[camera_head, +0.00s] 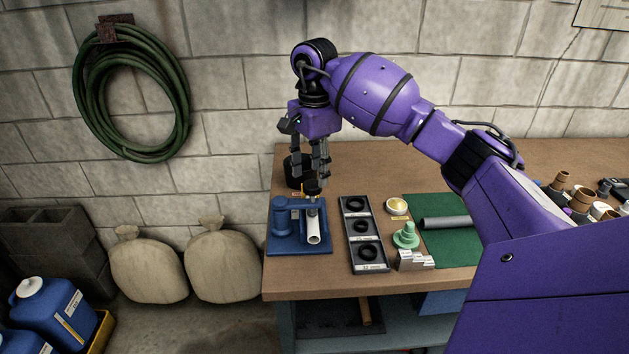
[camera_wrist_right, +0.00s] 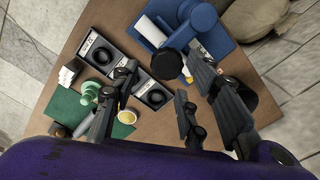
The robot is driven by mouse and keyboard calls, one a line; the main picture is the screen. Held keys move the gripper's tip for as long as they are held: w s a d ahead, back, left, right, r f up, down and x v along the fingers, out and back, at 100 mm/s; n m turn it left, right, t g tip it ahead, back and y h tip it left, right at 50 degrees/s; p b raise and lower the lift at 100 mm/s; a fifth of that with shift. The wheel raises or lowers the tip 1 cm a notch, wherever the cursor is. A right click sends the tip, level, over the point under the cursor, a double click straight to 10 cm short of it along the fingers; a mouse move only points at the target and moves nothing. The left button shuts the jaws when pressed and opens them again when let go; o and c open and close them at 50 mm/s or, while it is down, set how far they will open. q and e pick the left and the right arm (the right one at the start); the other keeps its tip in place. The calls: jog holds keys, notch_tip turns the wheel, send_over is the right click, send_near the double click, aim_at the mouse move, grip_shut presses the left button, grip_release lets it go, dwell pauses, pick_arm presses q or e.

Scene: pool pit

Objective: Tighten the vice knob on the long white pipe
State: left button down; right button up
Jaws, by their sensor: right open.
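The blue vice (camera_head: 286,235) stands at the left front of the workbench, with the white pipe (camera_head: 313,232) in it, its open end towards the front. The dark vice knob (camera_head: 313,190) is on top, above the pipe. In the right wrist view the round black knob (camera_wrist_right: 166,64) shows between my fingers, with the blue vice (camera_wrist_right: 202,20) and part of the white pipe (camera_wrist_right: 150,30) beyond. My right gripper (camera_head: 321,180) points down just over the knob, open. Whether a finger touches the knob I cannot tell. My left gripper is not in view.
A black tray (camera_head: 360,238) of dark rings lies right of the vice. A black container (camera_head: 293,172) stands behind the vice.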

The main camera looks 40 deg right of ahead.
aim_at(314, 185)
notch_tip(314, 185, down, 3)
jog(key=shift+w+f, duration=0.1)
jog(key=shift+f, duration=0.05)
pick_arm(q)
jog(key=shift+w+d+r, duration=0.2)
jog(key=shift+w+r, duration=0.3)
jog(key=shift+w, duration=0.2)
pick_arm(e)
jog(key=shift+f, duration=0.3)
jog(key=c, duration=1)
jog(key=shift+o, duration=0.2)
